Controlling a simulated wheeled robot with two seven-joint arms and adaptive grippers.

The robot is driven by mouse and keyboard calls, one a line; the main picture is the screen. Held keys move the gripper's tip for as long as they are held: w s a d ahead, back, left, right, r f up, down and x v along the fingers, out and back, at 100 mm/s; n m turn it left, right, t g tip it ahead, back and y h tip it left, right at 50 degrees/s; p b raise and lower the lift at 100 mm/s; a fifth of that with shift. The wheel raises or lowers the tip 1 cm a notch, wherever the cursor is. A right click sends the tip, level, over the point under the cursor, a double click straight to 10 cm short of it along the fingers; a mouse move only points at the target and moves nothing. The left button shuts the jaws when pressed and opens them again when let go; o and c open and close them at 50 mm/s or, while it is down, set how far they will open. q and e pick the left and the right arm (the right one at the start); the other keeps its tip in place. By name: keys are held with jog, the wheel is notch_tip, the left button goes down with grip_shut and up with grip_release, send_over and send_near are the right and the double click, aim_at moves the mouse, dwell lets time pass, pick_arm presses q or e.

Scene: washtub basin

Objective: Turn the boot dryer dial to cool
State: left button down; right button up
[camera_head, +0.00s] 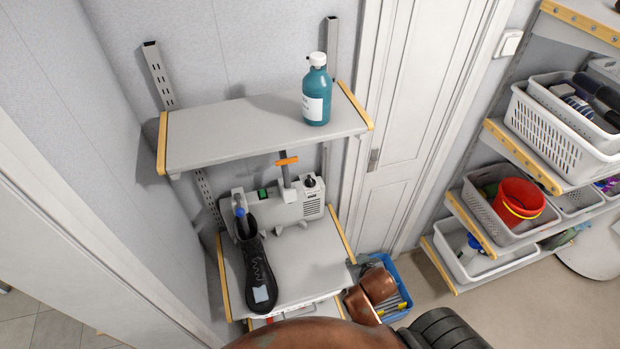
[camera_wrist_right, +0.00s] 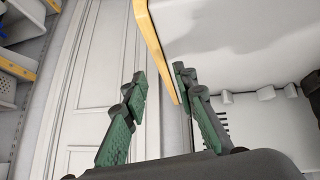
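The boot dryer (camera_head: 270,206) is a grey-white box with a vented right end, standing at the back of the lower shelf. A black knob (camera_head: 310,182), which looks like the dial, sits on its top right; its setting is too small to read. A green switch (camera_head: 262,194) is on top at left. A black boot (camera_head: 257,272) lies in front of the dryer's left side. In the right wrist view my right gripper (camera_wrist_right: 158,78) has its dark fingers apart and nothing between them. The dial cannot be made out there. My left gripper is not in view.
An upper shelf (camera_head: 230,130) with a teal bottle (camera_head: 317,95) overhangs the dryer. The lower shelf (camera_head: 310,260) is bare right of the boot. A blue crate (camera_head: 392,312) stands on the floor. Baskets and a red bucket (camera_head: 518,200) fill the right racks.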

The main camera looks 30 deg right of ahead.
jog(key=w+d+r+m+t+h, duration=0.2)
jog(key=w+r+t, duration=0.4)
jog(key=w, duration=0.5)
jog(key=n+t, duration=0.1)
jog(key=t, duration=0.3)
send_near(312, 183)
jog(key=shift+y, duration=0.4)
jog(key=x, duration=0.4)
jog(key=shift+w+d+r, duration=0.15)
jog(key=shift+d, duration=0.15)
jog(key=p+x, duration=0.1)
jog(key=x, duration=0.6)
jog(key=shift+w+r, duration=0.1)
jog(key=shift+w, duration=0.25)
jog(key=shift+n, duration=0.3)
grip_shut()
